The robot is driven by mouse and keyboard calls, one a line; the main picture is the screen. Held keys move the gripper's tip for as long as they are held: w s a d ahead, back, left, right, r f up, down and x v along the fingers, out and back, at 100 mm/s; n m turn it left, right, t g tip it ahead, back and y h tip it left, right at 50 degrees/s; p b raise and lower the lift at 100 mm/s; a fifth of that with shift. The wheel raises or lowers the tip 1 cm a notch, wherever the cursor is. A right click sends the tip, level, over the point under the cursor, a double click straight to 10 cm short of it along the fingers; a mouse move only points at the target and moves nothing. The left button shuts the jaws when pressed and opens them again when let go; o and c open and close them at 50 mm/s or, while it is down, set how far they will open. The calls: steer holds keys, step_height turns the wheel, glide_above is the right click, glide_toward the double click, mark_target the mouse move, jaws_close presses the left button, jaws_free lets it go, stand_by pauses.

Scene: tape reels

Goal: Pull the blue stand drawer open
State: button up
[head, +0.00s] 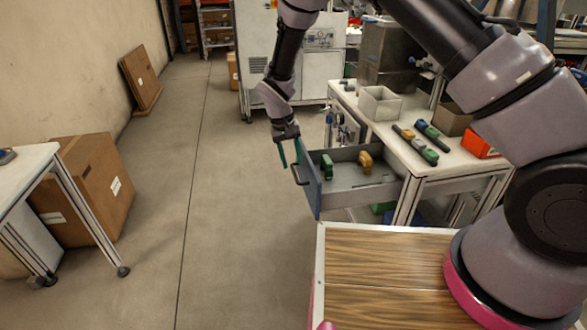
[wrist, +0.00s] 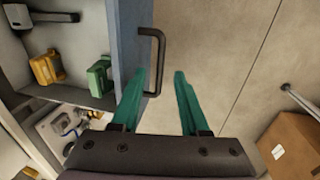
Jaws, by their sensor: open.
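The blue-fronted stand drawer (head: 313,185) stands pulled out to the left from the white workbench in the head view. The dark bar handle (head: 297,175) is on the drawer's front. It also shows in the wrist view (wrist: 160,60). My gripper (head: 289,162) is at the handle in the head view. In the wrist view my gripper (wrist: 160,90) has its two teal fingers apart, with the lower end of the handle near the left finger. I cannot tell whether they touch.
The workbench top (head: 440,165) holds several green and yellow tools, a grey open box (head: 380,103) and an orange box (head: 479,145). Cardboard boxes (head: 85,185) stand by the left table. The floor (head: 225,200) left of the drawer is clear.

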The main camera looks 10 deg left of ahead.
step_height(320, 180, up, 6)
steer(key=a, duration=0.1)
steer(key=shift+s+r, duration=0.2)
steer(key=d+r+m+t+y, duration=0.1)
steer(key=d+r+m+y, duration=0.1)
steer(key=d+r, duration=0.85)
steer(key=d+r+m+y, duration=0.15)
steer(key=d+r, duration=0.55)
steer(key=r, duration=0.7)
steer(key=s+d+r+m+t, duration=0.2)
steer(key=s+d+r, duration=0.4)
steer(key=s+d, duration=0.2)
steer(key=s+d+r+m+t, duration=0.2)
steer(key=s+d+r, duration=0.3)
steer(key=s+d, duration=0.4)
steer(key=s+t, duration=0.1)
steer(key=s, duration=0.1)
steer(key=shift+s+r+t, duration=0.3)
steer(key=shift+s+r, duration=0.05)
